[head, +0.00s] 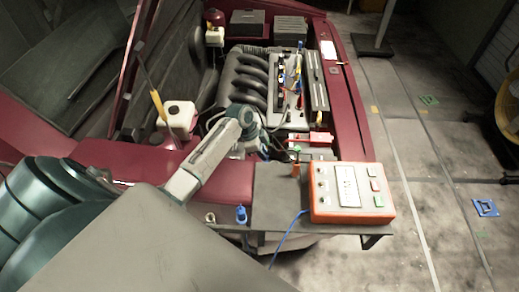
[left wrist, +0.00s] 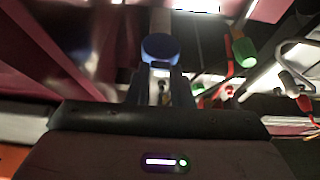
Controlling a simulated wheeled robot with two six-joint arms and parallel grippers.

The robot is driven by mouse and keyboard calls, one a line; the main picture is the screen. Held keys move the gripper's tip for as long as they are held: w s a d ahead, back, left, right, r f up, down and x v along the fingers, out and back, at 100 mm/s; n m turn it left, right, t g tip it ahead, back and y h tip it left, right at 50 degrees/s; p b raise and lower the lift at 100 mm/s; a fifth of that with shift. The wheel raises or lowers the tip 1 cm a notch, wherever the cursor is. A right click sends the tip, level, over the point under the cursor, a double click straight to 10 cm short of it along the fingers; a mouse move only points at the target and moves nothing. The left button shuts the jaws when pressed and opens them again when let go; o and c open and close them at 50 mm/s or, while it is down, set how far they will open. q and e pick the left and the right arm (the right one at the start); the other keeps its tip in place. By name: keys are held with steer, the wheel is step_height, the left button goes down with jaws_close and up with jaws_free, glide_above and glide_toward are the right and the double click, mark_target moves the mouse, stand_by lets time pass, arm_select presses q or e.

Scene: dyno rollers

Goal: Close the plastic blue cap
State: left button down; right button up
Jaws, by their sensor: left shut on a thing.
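The blue cap (left wrist: 160,47) shows in the left wrist view as a round, flat top just beyond my left gripper's fingertips. My left gripper (left wrist: 161,82) has a finger on either side below that top and is shut on the cap. Whether the cap is seated on an opening cannot be told. In the head view my left arm reaches over the car's front edge into the engine bay, and my left gripper (head: 266,146) is small and dark there. The cap cannot be made out in the head view. My right gripper is not in view.
The engine (head: 247,82) and a white reservoir (head: 178,113) lie in the open bay. An orange tester box (head: 322,202) sits on a dark shelf at the car's front. Cables and a green-ended part (left wrist: 243,50) are close to the gripper.

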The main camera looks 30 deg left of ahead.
arm_select(q)
steer(key=w+d, duration=0.1)
steer(key=d, duration=0.1)
steer(key=shift+w+d+r, duration=0.3)
steer(key=shift+w+d, duration=0.05)
steer(key=shift+w+d+f, duration=0.2)
steer(key=shift+w+d, duration=0.15)
steer(key=shift+d, duration=0.25)
steer(key=shift+w+d+f, duration=0.15)
steer(key=shift+w+d, duration=0.2)
steer(key=shift+d, duration=0.2)
steer(key=c, duration=2.1)
jaws_free()
steer(key=shift+w+d+f, duration=0.1)
steer(key=shift+d, duration=0.05)
steer(key=o, duration=0.8)
